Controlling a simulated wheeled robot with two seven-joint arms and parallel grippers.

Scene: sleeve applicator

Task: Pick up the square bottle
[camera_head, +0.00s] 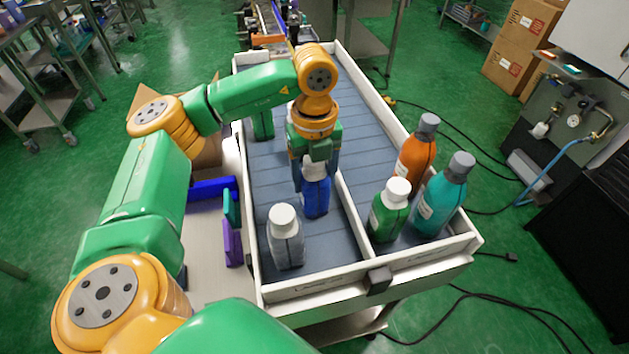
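My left gripper (314,168) points down over a blue bottle (316,197) with a pale cap in the left lane of the tray. Its fingers look spread on either side of the bottle's top, and I see no clear grip. A grey bottle (286,245) with a white cap stands nearer, at the front of the same lane. A green bottle (263,124) stands farther back, partly hidden by my arm. I cannot tell for sure which bottle is the square one. My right gripper is not in view.
The white-walled tray (318,287) has a divider. Right of it stand an orange bottle (416,153), a teal bottle (442,198) and a green bottle with a white cap (390,212). Blue and purple pieces (232,243) lie left of the tray. The tray's back is mostly clear.

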